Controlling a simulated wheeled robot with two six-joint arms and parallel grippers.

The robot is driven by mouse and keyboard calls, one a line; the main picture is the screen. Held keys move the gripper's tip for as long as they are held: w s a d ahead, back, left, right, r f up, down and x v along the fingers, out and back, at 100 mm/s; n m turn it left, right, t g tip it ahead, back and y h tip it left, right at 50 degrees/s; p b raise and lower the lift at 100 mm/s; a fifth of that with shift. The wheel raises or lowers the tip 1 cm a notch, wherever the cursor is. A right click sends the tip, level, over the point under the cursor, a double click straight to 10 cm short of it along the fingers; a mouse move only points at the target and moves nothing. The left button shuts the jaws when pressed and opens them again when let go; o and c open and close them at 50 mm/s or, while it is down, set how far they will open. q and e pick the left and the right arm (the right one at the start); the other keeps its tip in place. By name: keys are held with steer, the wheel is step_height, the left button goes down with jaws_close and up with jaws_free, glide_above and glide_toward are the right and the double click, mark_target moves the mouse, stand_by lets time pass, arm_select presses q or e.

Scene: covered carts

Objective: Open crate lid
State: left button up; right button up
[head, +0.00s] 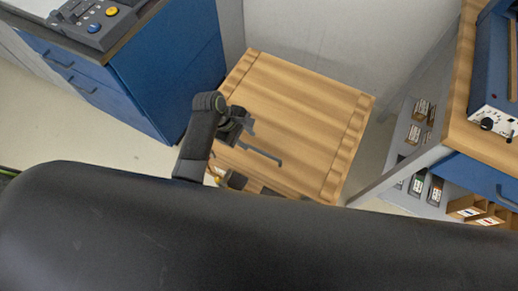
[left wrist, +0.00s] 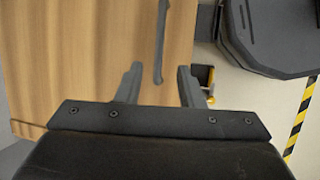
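The crate's wooden lid (head: 300,110) lies flat and closed in the middle of the head view; its planks also fill the left of the left wrist view (left wrist: 80,60). A thin dark bar handle (head: 264,154) runs along the lid near its front edge. My left gripper (head: 243,126) is over the lid, beside the handle's left end. In the left wrist view its two fingers (left wrist: 160,84) are apart, with the handle (left wrist: 161,38) ahead between their lines. Nothing is between the fingertips. Contact with the lid cannot be told. My right gripper is not in view.
A blue drawer cabinet (head: 170,75) with a button box (head: 95,20) on top stands left of the crate. A wooden-topped bench (head: 458,100) with a shelf of small boxes stands right. A grey wall (head: 310,35) is behind. Yellow-black floor tape (left wrist: 300,120) shows in the wrist view.

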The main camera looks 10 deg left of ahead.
mark_target(262, 152)
arm_select(q)
steer(key=b+x, duration=0.2)
steer(key=x, duration=0.7)
steer(key=shift+d+f, duration=0.15)
steer(key=shift+f, duration=0.2)
jaws_close()
